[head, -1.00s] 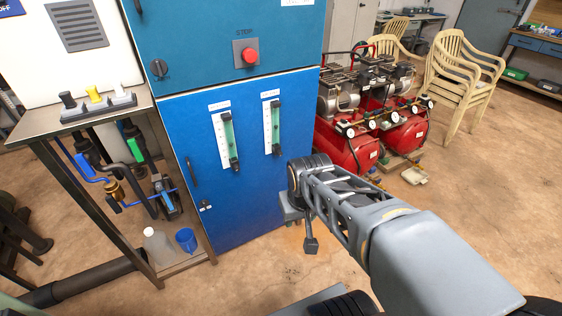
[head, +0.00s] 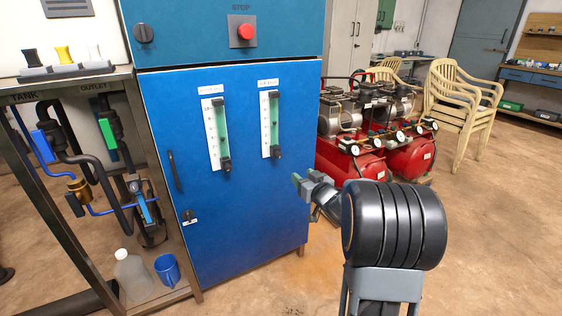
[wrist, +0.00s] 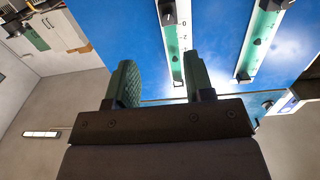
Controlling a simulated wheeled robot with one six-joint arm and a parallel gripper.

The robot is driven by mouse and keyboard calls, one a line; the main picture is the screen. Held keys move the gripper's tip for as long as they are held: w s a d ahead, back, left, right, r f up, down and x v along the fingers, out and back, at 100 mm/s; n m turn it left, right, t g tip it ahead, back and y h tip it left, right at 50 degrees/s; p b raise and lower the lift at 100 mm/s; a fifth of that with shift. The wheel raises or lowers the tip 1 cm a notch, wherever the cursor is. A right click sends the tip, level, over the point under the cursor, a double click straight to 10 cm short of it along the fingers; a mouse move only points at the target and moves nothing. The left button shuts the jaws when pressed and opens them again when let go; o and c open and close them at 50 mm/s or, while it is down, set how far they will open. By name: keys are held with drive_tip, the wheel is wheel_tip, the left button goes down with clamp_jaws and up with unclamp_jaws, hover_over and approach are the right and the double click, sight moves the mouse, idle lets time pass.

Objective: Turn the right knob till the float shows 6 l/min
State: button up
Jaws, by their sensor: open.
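The blue cabinet front carries two upright flow meters with white scales, green tubes and black knobs at the bottom. The right flow meter (head: 270,120) has its right knob (head: 276,151) at its lower end. The left flow meter (head: 215,130) stands beside it. The wrist view looks upside down; a meter with scale figures (wrist: 182,42) and a black knob (wrist: 167,13) lies beyond my fingers. I cannot read the float's height. My gripper (head: 298,179) is open and empty, right of and below the right knob, apart from it. Its green-padded fingers show in the wrist view (wrist: 163,80).
A red stop button (head: 246,31) and a black rotary switch (head: 144,33) sit above the meters. Red compressors (head: 350,165) stand right of the cabinet. Floor before the cabinet is clear.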

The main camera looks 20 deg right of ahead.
sight(280, 156)
drive_tip(key=shift+y, duration=0.3)
drive_tip(key=w+b, duration=0.1)
drive_tip(key=w, duration=0.3)
drive_tip(key=w+a, duration=0.1)
drive_tip(key=w, duration=0.4)
drive_tip(key=w+a+r+b, duration=0.1)
drive_tip(key=w, duration=0.3)
drive_tip(key=shift+w+a+b, duration=0.1)
drive_tip(key=shift+w+b, duration=0.25)
